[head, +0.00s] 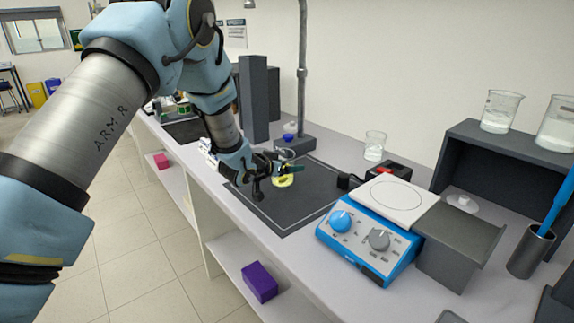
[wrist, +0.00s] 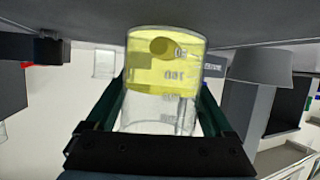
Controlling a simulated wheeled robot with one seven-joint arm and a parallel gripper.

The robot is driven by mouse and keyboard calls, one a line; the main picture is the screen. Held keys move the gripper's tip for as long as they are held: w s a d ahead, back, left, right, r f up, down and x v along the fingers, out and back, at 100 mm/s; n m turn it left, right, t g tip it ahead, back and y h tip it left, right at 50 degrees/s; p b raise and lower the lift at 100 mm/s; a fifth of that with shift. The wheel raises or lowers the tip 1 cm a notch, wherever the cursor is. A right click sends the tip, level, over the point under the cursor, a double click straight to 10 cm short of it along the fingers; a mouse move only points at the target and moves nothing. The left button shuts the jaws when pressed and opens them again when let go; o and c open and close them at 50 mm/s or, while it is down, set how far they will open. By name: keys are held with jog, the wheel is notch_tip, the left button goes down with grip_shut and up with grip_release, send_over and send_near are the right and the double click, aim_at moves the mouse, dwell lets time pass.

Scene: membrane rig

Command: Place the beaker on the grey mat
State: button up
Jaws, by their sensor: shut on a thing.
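The beaker (head: 283,181) is clear glass with yellow liquid in it. My gripper (head: 287,168) is shut on it, over the grey mat (head: 312,192). The mat is dark, with a thin pale outline, and lies flat on the bench. In the wrist view the beaker (wrist: 162,78) stands between my two green fingers, its base toward the dark mat surface (wrist: 240,32) at the top of the picture. The beaker looks upright relative to the mat. I cannot tell whether its base touches the mat. In the head view my fingers hide part of the beaker.
A blue hotplate (head: 368,235) with a white top stands right of the mat. An empty-looking beaker (head: 375,145) is behind it. A stand with a metal pole (head: 302,75) and a tall dark block (head: 259,97) rise at the mat's back edge. The mat's front part is bare.

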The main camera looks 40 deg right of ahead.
jog(key=shift+f, duration=0.35)
jog(key=shift+f, duration=0.1)
jog(key=shift+f+b, duration=0.15)
jog(key=shift+b, duration=0.15)
jog(key=o, duration=1.4)
jog(key=shift+a+r, duration=0.1)
jog(key=shift+r, duration=0.2)
jog(key=b+v, duration=0.3)
jog(key=v, duration=0.8)
jog(key=shift+s+a+r, duration=0.1)
jog(key=shift+s+a, duration=0.1)
jog(key=shift+a, duration=0.2)
